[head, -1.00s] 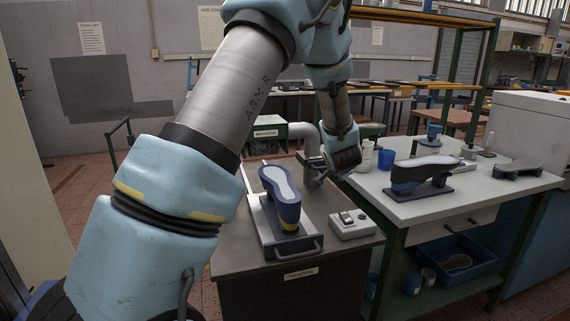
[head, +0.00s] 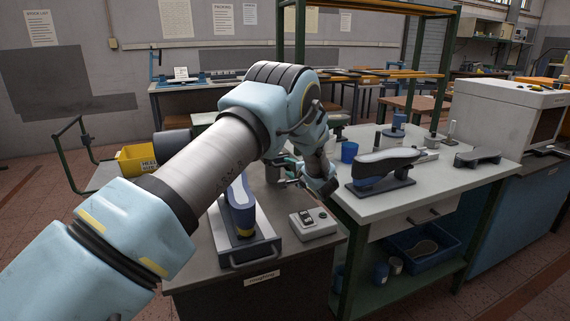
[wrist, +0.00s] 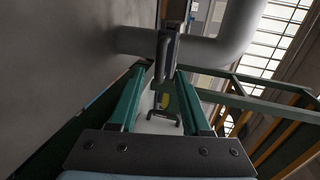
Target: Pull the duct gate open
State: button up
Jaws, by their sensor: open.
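The grey duct pipe (wrist: 225,42) crosses the top of the wrist view and bends there. A metal piece with a slotted, handle-like end (wrist: 166,58) stands in front of it and looks like the duct gate. My gripper (wrist: 160,72) is open, with one green finger on each side of this piece; I cannot tell whether they touch it. A small U-shaped bar (wrist: 165,120) shows between the fingers, lower down. In the head view my gripper (head: 287,172) is small and partly covered by my arm, which also hides most of the duct.
The white table (head: 430,180) at right holds a sole on a stand (head: 383,168) and a blue cup (head: 349,151). A yellow bin (head: 135,158) stands behind left.

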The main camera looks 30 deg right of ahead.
aim_at(285, 165)
jog(key=shift+p+x, duration=0.3)
jog(key=shift+x, duration=1.3)
grip_shut()
